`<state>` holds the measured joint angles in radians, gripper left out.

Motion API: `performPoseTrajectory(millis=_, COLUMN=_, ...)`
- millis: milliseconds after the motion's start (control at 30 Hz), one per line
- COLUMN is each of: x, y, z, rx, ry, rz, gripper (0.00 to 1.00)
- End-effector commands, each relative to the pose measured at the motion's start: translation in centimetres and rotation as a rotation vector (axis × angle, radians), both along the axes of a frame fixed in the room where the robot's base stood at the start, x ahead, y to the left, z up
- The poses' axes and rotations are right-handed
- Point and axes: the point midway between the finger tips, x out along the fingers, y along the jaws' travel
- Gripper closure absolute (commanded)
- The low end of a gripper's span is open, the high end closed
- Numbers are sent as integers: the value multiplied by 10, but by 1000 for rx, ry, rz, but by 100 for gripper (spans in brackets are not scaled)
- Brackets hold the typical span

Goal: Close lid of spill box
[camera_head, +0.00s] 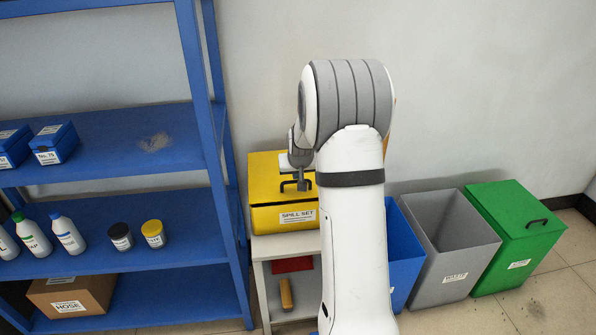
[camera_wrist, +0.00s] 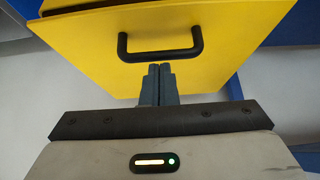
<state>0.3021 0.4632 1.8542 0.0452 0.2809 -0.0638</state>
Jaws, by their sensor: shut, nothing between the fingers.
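The yellow spill box (camera_head: 268,220), labelled SPILL SET, stands on a small light grey stand left of my arm. Its yellow lid (camera_head: 265,170) has a black handle (camera_head: 283,184). My arm hides the box's right side in the head view.
A blue shelf rack (camera_head: 215,130) with bottles, jars and boxes stands close on the left. Blue (camera_head: 405,265), grey (camera_head: 465,265) and green (camera_head: 510,240) bins stand on the right. The stand (camera_head: 262,290) holds a red item and a wooden-coloured item below.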

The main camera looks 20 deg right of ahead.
Motion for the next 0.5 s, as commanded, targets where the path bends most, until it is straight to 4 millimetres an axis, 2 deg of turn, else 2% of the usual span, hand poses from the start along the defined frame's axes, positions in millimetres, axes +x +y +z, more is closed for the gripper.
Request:
performPoseTrajectory(millis=167, x=-1, y=0, z=-2, rx=0, ry=0, rz=0, gripper=100)
performPoseTrajectory(millis=400, x=-6, y=1, z=-22, rx=0, ry=1, rz=-1, gripper=100)
performPoseTrajectory(millis=500, x=-7, y=1, z=-23, rx=0, ry=3, rz=-1, gripper=100)
